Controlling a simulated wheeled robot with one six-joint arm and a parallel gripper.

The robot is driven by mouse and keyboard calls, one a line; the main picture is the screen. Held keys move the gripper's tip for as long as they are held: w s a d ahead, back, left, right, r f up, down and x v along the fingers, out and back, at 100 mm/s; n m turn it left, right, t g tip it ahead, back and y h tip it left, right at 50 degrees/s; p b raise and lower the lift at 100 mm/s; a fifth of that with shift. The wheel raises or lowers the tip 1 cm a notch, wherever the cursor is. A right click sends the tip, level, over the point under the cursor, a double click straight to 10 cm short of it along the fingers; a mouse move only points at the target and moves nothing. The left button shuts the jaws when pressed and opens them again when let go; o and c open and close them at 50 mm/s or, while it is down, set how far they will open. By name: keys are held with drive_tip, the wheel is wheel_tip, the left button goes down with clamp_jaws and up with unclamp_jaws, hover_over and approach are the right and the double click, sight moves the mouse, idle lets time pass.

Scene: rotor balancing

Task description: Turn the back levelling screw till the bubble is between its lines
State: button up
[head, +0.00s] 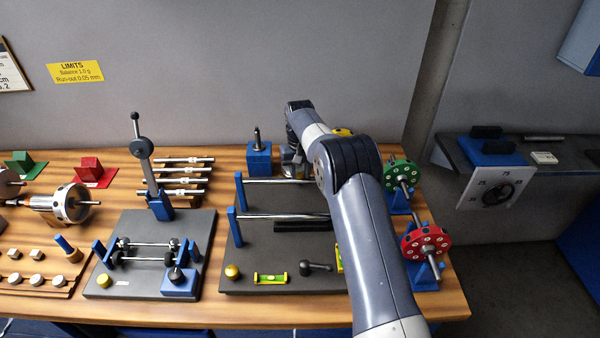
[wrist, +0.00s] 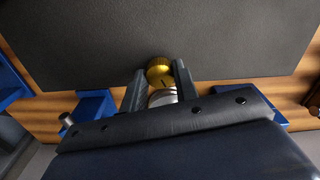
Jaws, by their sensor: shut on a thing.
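The back levelling screw (wrist: 159,70) is a brass-coloured round knob with a dark mark on its face, at the edge of the dark base plate in the wrist view. My gripper (wrist: 161,80) has one finger on each side of the knob and is shut on it. In the head view my gripper (head: 293,163) is at the back edge of the stand's plate (head: 245,254), and my arm hides the knob. A yellow-green level (head: 270,278) lies at the plate's front; its bubble is too small to place between the lines. A second yellow level (head: 340,260) is mostly hidden by my arm.
Steel rails (head: 285,218) on blue posts cross the plate. A blue block (head: 259,159) stands left of my gripper. Green (head: 403,174) and red (head: 426,241) discs stand right.

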sight(300, 175)
drive_tip(key=o, duration=1)
drive_tip(key=shift+c, duration=0.2)
drive_tip(key=shift+r, duration=0.1)
wheel_tip(300, 175, up, 11)
drive_tip(key=b, duration=0.1)
